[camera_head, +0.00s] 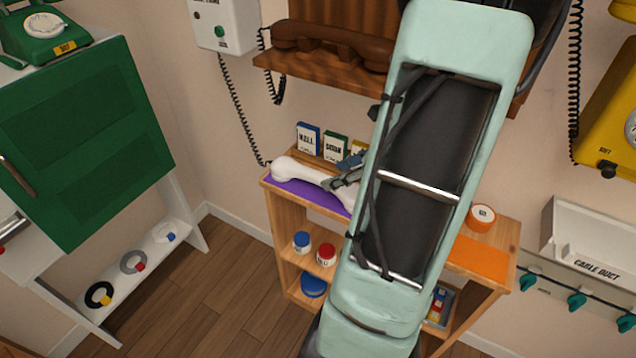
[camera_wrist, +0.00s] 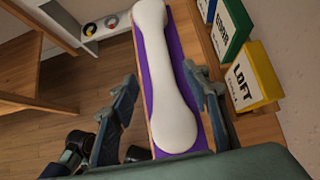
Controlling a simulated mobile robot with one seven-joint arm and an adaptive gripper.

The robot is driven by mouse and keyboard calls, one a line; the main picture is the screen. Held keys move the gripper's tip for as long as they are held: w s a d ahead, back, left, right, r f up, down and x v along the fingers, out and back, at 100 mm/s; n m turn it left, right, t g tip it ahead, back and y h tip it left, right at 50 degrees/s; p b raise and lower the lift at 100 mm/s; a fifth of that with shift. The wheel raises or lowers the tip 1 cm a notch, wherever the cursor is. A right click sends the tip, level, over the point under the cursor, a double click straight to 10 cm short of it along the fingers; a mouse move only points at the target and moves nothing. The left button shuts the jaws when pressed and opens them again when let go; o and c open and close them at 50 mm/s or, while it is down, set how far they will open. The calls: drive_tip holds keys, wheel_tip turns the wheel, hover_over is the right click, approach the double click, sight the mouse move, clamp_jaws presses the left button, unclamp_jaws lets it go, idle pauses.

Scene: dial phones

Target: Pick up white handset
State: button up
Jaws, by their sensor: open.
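The white handset (camera_head: 305,172) lies on a purple mat (camera_head: 322,198) on top of the wooden shelf unit. Its cord leads up to the white wall phone. In the wrist view the white handset (camera_wrist: 162,70) runs lengthwise away from me, on the purple mat (camera_wrist: 188,47). My gripper (camera_wrist: 160,95) is open, with one finger on each side of the handset's near part. In the head view my gripper (camera_head: 345,178) is at the handset's right part, and my arm hides that end. I cannot tell whether the fingers touch the handset.
Small boxes, including a yellow one (camera_wrist: 247,80), stand close to the right finger. The wall is just behind. An orange roll (camera_head: 481,217) and orange mat (camera_head: 478,258) are at the shelf's right. A brown handset (camera_head: 333,45) rests above.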

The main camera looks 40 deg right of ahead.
sight(319, 175)
drive_tip(key=shift+w+a, duration=0.2)
drive_tip(key=shift+w, duration=0.35)
drive_tip(key=shift+w+a, duration=0.2)
drive_tip(key=shift+w, duration=0.3)
drive_tip(key=b+x, duration=0.1)
drive_tip(key=x, duration=0.4)
drive_tip(key=shift+b, duration=0.35)
drive_tip(key=shift+c, duration=0.4)
clamp_jaws()
